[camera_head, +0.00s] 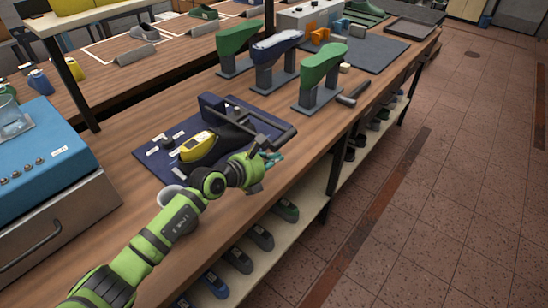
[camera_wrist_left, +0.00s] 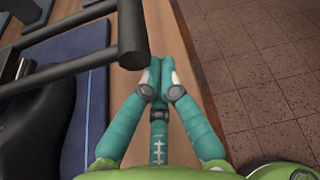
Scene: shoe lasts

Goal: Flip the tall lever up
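A dark lever (camera_head: 262,119) with a crossbar handle is part of a clamp-like fixture on a dark blue board (camera_head: 151,154). It lies low, reaching toward the bench's front edge. In the left wrist view the thick dark handle bar (camera_wrist_left: 132,38) ends just left of my fingertips. A yellow-and-black shoe-shaped piece (camera_head: 199,146) sits in the fixture. My left gripper (camera_head: 273,158) is beside the handle end, at the bench's front edge; it also shows in the left wrist view (camera_wrist_left: 161,68). Its teal fingertips are together with nothing visible between them. My right gripper is out of view.
Green and dark blue shoe lasts (camera_head: 322,65) stand on posts farther along the wooden bench (camera_head: 325,130). A blue box-like machine (camera_head: 40,150) is at left. Shoes sit on the shelf below. The tiled floor (camera_head: 440,190) at right is clear.

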